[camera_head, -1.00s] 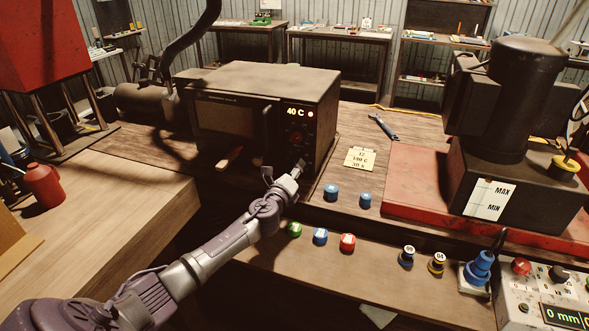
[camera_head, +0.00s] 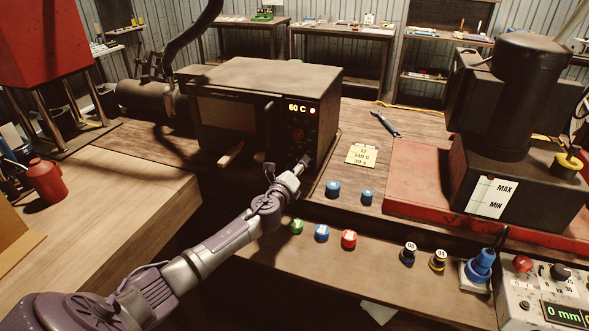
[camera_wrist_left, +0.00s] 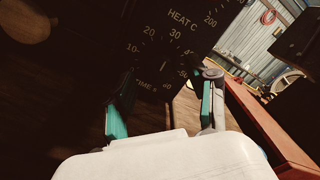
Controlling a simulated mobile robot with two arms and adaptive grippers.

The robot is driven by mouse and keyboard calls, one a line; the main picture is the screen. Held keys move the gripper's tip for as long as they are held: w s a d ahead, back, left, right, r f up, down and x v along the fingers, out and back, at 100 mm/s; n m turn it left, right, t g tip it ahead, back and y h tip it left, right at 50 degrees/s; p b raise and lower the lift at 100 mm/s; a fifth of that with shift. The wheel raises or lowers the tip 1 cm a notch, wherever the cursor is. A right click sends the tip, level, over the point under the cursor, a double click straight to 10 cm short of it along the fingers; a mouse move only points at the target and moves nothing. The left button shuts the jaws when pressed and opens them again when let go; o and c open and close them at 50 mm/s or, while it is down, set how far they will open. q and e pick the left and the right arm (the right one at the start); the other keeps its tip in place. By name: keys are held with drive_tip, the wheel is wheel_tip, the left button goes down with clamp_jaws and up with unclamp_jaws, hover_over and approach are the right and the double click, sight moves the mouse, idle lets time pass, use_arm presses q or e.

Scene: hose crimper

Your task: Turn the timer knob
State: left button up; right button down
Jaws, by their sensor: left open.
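The dark oven (camera_head: 262,80) stands on the bench, with its control panel at its right front and its lit display (camera_head: 298,108) reading 60 C. In the left wrist view, the timer dial (camera_wrist_left: 160,62) shows dark, with pale numbers and the lettering TIME s. Its knob is too dark to make out clearly. The HEAT C label (camera_wrist_left: 183,19) is above it. My left gripper (camera_head: 303,164) is at the lower part of the panel. In the left wrist view, its teal-padded fingers (camera_wrist_left: 163,88) are apart, on either side of the lower timer dial. I cannot tell whether they touch the knob.
A red-based machine (camera_head: 430,190) is at right.

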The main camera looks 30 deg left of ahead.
use_arm(q)
drive_tip(key=v, duration=1.2)
drive_tip(key=shift+f, duration=0.1)
drive_tip(key=w+a+n+b, duration=0.1)
drive_tip(key=w+n, duration=0.3)
drive_tip(key=n, duration=0.5)
drive_tip(key=w+a+n+b, duration=0.1)
drive_tip(key=w+n, duration=0.3)
drive_tip(key=n, duration=0.5)
drive_tip(key=w+a+n+b, duration=0.1)
drive_tip(key=w+n, duration=0.3)
drive_tip(key=n, duration=0.4)
drive_tip(key=shift+w+a+r+n+b, duration=0.2)
drive_tip(key=shift+r+n+b, duration=0.2)
drive_tip(key=shift+b, duration=0.3)
